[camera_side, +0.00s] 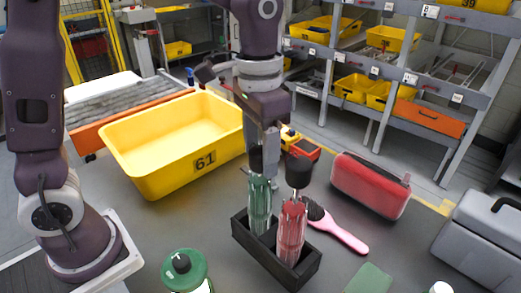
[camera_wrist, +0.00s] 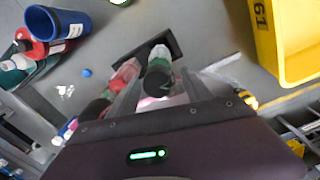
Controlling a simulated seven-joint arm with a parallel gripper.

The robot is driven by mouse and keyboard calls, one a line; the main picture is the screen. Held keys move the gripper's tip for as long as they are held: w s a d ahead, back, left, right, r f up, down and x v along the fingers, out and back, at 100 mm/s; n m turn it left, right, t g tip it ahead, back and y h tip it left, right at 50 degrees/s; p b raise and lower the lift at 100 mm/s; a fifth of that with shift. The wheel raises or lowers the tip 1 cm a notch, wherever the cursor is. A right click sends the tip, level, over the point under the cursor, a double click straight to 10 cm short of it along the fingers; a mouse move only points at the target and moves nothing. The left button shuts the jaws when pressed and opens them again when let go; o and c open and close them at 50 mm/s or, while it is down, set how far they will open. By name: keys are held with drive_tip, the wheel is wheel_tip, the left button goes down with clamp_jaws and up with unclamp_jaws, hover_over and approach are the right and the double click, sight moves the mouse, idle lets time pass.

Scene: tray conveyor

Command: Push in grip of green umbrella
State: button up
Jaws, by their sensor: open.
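A green umbrella (camera_side: 259,205) stands in a black two-slot holder (camera_side: 240,233), beside a red umbrella (camera_side: 292,232). Both have black grips on top. My gripper (camera_side: 267,150) is above the holder, at the height of the green umbrella's black grip (camera_side: 256,160), with its fingers pointing down. In the wrist view the green umbrella's grip (camera_wrist: 157,82) appears between my two open fingers (camera_wrist: 160,85); whether they touch it cannot be told. The red umbrella (camera_wrist: 124,75) shows to the left there, partly behind a finger. The holder's edge (camera_wrist: 172,42) shows beyond them.
A yellow crate marked 61 (camera_side: 150,178) stands at the left. A pink brush (camera_side: 345,236), a red case (camera_side: 370,186) and a toy vehicle (camera_side: 303,147) lie right of the holder. A green-lidded bottle (camera_side: 185,270) is in front. A grey box (camera_side: 480,240) is at far right.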

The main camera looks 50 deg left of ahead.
wheel_tip(320, 180, up, 7)
drive_tip(key=shift+a+r, duration=0.1)
drive_tip(key=shift+w+r+m, duration=0.1)
drive_tip(key=shift+r+m, duration=0.05)
drive_tip(key=shift+m, duration=0.15)
drive_tip(key=c, duration=0.4)
drive_tip(key=r+m, duration=0.1)
drive_tip(key=m, duration=0.1)
drive_tip(key=r+m, duration=0.3)
drive_tip(key=m, duration=0.1)
drive_tip(key=shift+w+d+r, duration=0.2)
drive_tip(key=shift+w+r, duration=0.1)
drive_tip(key=shift+r, duration=0.1)
drive_tip(key=c, duration=0.7)
drive_tip(key=r+m, duration=0.3)
drive_tip(key=m, duration=0.2)
drive_tip(key=r+m, duration=0.2)
drive_tip(key=shift+s+r+m, duration=0.3)
drive_tip(key=shift+s, duration=0.1)
clamp_jaws()
approach(260, 148)
drive_tip(key=shift+m, duration=0.3)
wheel_tip(260, 148, down, 7)
drive_tip(key=shift+d+r, duration=0.1)
drive_tip(key=shift+d, duration=0.05)
